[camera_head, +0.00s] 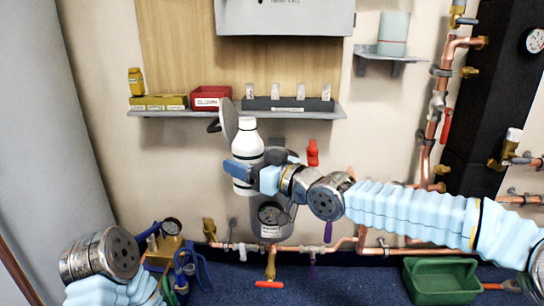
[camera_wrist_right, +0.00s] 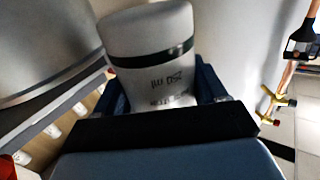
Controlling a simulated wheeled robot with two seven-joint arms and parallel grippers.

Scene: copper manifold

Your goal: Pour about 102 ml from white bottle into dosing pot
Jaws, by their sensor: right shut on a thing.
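The white bottle (camera_head: 246,142) is nearly upright, held in front of the wall below the shelf. My right gripper (camera_head: 250,172) is shut around its lower part. In the right wrist view the bottle (camera_wrist_right: 150,45) shows a dark band and upside-down "250 ml" print between the jaws (camera_wrist_right: 160,100). The grey dosing pot (camera_head: 270,218), with a gauge-like dial on its front, stands below and right of the bottle, partly hidden by my gripper and wrist. A grey disc (camera_head: 229,118), apparently its raised lid, stands just behind the bottle. The pot's mouth is hidden.
A shelf (camera_head: 312,112) with a red bin (camera_head: 210,97) and small items is above. Copper pipes (camera_head: 345,248) run low along the wall and up the right. A green crate (camera_head: 442,281) is at lower right. A brass block with a gauge (camera_head: 172,228) is at lower left.

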